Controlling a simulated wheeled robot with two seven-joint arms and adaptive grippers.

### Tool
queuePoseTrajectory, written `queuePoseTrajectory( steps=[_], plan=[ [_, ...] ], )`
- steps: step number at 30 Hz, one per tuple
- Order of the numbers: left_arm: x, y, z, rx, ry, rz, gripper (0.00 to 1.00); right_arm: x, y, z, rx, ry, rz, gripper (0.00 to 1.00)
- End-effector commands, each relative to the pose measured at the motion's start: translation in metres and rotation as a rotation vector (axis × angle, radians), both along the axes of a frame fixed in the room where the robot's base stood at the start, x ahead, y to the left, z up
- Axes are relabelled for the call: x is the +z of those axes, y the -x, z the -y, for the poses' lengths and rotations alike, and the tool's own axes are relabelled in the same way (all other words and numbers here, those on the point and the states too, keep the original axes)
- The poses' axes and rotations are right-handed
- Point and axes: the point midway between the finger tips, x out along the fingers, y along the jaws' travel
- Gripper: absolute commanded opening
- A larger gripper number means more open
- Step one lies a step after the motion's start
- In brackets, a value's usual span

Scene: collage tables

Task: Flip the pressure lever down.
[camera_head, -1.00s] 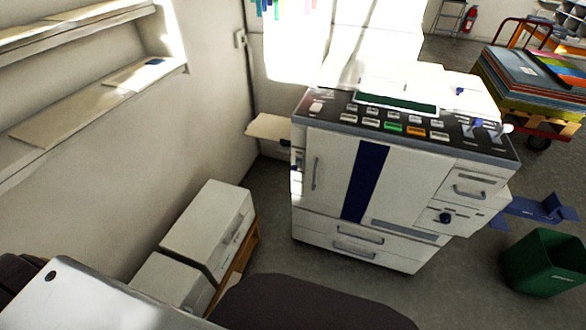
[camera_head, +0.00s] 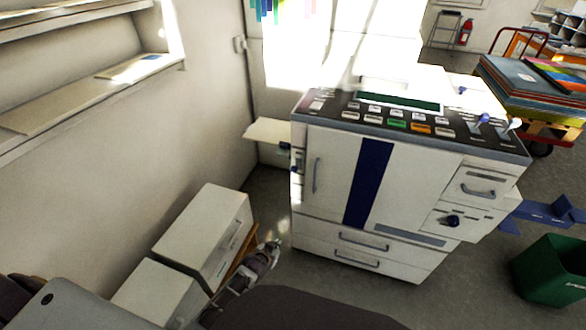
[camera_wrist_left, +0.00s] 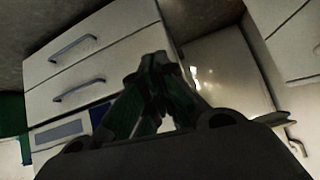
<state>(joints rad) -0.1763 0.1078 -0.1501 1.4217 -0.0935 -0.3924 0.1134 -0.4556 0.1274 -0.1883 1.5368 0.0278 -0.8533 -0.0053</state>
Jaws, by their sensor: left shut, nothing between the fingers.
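A white duplicator machine (camera_head: 415,180) with a dark blue stripe stands right of centre, drawers and doors facing me. Small levers stand at the right end of its dark control panel: one with a blue knob (camera_head: 483,118) and one with a pale tip (camera_head: 514,124). I cannot tell for sure which is the pressure lever. My left gripper (camera_head: 274,246) is low, left of the machine's front, far from the levers. In the left wrist view its fingers (camera_wrist_left: 158,62) are shut and empty, with the machine's drawers (camera_wrist_left: 95,65) beyond. My right gripper is not in view.
White boxes (camera_head: 205,235) stand by the left wall beside my left gripper. A side tray (camera_head: 275,131) juts from the machine's left. A green bin (camera_head: 550,275) and a loaded cart (camera_head: 540,85) are at the right. Grey floor is free before the machine.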

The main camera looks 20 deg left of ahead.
Motion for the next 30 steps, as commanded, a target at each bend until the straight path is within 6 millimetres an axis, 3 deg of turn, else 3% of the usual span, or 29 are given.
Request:
queuePoseTrajectory(
  steps=[6,15,30],
  plan=[
    [0.046,-0.037,0.007,0.007,0.020,0.102,0.00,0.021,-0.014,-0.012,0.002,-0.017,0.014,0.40],
    [0.117,-0.074,0.014,0.017,0.043,0.242,0.00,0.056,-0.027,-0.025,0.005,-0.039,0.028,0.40],
    [0.240,-0.103,0.019,0.036,0.087,0.471,0.00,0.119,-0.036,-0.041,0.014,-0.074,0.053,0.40]
  ],
)
